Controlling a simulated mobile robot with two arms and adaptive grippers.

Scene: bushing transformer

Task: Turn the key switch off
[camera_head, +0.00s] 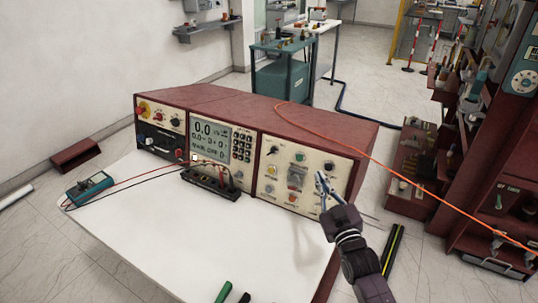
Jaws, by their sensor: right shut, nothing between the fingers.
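The red control console (204,97) stands at the back of the white table. Its right panel (312,158) carries a green button (299,157), a yellow button (271,170), a red button (292,198), dark knobs (329,166) and a grey part (296,176) in the middle. The key switch is too small to tell apart from these controls. My right gripper (322,182) is shut and empty, in front of the right end of this panel, and hides part of it. I cannot tell whether its tips touch the panel. My left gripper is not in view.
A teal multimeter (91,188) with red and black leads lies at the table's left. A black terminal block (211,183) sits before the console. Green and black handles (224,292) lie at the front. An orange cable (372,157) runs across the right. The white tabletop (180,240) is mostly clear.

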